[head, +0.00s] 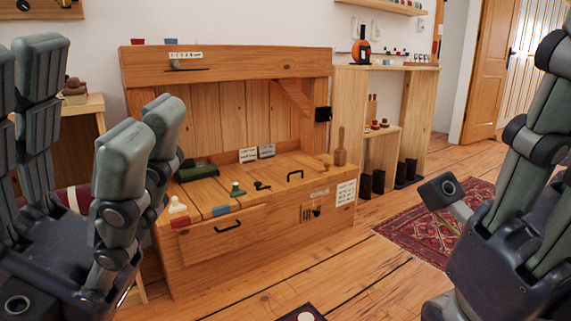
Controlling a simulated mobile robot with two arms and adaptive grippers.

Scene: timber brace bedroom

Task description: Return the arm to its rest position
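My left gripper (88,95) fills the left side of the head view, with its thick grey fingers pointing up. Its fingers stand apart, with nothing held between them. My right gripper (498,125) is at the right edge, partly cut off by the frame. Its visible fingers are spread apart, with nothing seen between them. Both grippers are raised in front of the camera, nearer than the furniture. Neither is seen touching anything.
A wooden bench (230,185) with a tall back stands ahead, with small items and black handles on it. A wooden shelf unit (418,105) stands behind right, and a red patterned rug (420,232) lies on the floor. Plank floor (365,275) is open in front.

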